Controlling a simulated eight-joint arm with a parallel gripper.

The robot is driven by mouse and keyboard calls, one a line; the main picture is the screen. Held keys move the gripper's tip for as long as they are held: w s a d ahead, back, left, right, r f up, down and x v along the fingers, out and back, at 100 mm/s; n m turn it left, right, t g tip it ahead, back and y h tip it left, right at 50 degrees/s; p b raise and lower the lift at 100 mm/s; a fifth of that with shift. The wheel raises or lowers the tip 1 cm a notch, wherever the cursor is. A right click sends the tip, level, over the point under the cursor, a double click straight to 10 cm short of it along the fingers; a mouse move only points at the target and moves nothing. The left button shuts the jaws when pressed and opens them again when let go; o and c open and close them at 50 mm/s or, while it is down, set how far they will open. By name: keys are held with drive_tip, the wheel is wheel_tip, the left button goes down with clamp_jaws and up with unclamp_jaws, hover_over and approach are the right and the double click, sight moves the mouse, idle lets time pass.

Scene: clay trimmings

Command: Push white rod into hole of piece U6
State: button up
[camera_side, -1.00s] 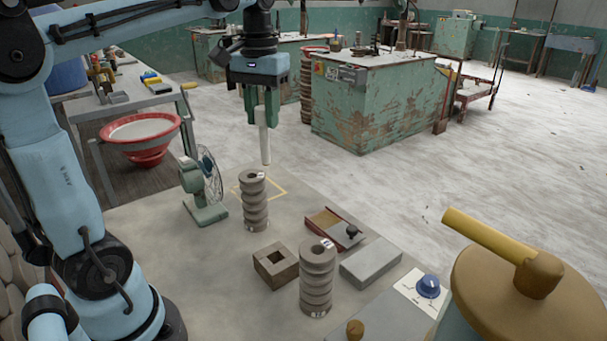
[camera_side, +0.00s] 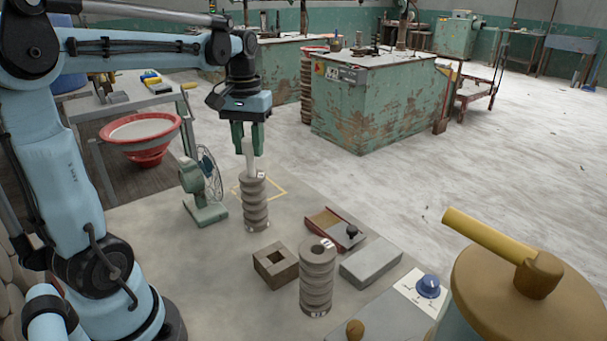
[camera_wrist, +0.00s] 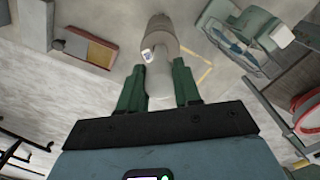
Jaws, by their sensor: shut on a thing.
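My gripper (camera_side: 247,148) is shut on the white rod (camera_side: 249,160), holding it nearly upright. In the side view the rod's lower end meets the top of the farther ridged grey clay piece (camera_side: 255,205). The rod (camera_wrist: 160,82) also lines up with that piece's top (camera_wrist: 160,42) in the wrist view. I cannot tell how deep the end sits in the hole. A second ridged piece (camera_side: 316,285) stands nearer the camera, with its top hole showing. Both carry small tags too small to read, so I cannot tell which is U6.
A small green fan (camera_side: 205,190) stands close left of the farther piece.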

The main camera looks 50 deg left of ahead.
drive_tip(key=shift+f, duration=0.25)
drive_tip(key=o, duration=1.1)
drive_tip(key=shift+c, duration=0.2)
wheel_tip(320, 180, up, 12)
drive_tip(key=f, duration=0.1)
drive_tip(key=s+d+f+m+t, duration=0.3)
drive_tip(key=d+f+m+t, duration=0.4)
drive_tip(key=d+f, duration=0.8)
drive_tip(key=shift+d+f+m, duration=0.25)
drive_tip(key=shift+d+m, duration=0.15)
drive_tip(key=shift+d, duration=0.1)
